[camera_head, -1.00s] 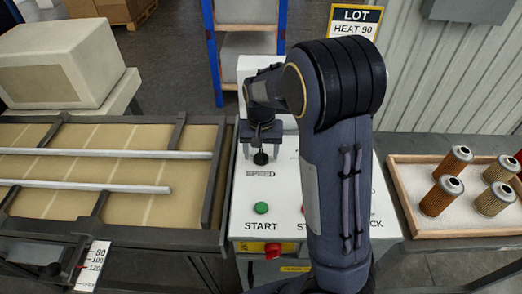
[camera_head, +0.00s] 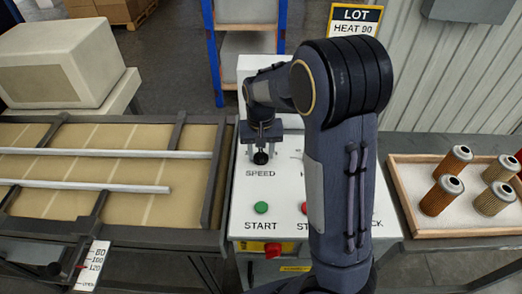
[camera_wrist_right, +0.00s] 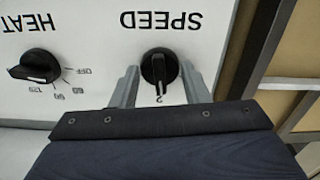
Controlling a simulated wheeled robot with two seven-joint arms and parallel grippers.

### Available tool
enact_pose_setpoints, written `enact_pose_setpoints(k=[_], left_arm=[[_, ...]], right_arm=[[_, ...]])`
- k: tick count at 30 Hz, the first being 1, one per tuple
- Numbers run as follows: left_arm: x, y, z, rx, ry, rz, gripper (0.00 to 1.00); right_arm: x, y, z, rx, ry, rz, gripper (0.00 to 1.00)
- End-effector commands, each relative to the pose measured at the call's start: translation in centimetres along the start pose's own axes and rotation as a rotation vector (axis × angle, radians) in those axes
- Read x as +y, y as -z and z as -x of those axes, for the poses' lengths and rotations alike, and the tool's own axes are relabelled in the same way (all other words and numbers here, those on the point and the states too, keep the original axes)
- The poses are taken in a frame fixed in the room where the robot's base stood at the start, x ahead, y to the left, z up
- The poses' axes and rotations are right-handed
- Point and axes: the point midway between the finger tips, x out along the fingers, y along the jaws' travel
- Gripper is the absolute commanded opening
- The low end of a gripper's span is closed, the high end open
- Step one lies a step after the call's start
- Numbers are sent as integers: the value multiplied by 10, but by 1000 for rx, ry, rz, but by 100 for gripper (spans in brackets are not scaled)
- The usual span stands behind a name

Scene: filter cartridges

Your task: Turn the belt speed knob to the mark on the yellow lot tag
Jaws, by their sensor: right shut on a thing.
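The black SPEED knob (camera_head: 261,158) is on the white control panel (camera_head: 285,215); it also shows in the right wrist view (camera_wrist_right: 159,68). My right gripper (camera_head: 261,152) is at the knob, one finger on each side, shut on it. In the right wrist view its fingers (camera_wrist_right: 160,88) flank the knob, whose pointer end is toward a "2" mark; other speed marks are hidden. The yellow-edged lot tag (camera_head: 354,19) stands behind the panel and reads "LOT" and "HEAT 90"; my arm hides its lower part. My left gripper is out of view.
A HEAT knob (camera_wrist_right: 35,67) with its own scale is beside the SPEED knob. Below are a green START button (camera_head: 261,208) and a red knob (camera_head: 272,250). A conveyor (camera_head: 60,205) lies left; a tray (camera_head: 455,233) of filter cartridges lies right.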

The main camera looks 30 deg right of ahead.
Motion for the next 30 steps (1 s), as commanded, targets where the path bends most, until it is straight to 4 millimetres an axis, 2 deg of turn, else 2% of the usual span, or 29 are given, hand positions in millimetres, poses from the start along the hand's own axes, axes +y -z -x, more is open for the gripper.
enact_pose_setpoints(k=[21,30], left_arm=[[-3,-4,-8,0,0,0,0],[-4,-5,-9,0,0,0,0]], right_arm=[[0,0,0,1,1,634,19],[0,0,0,0,0,840,19]])
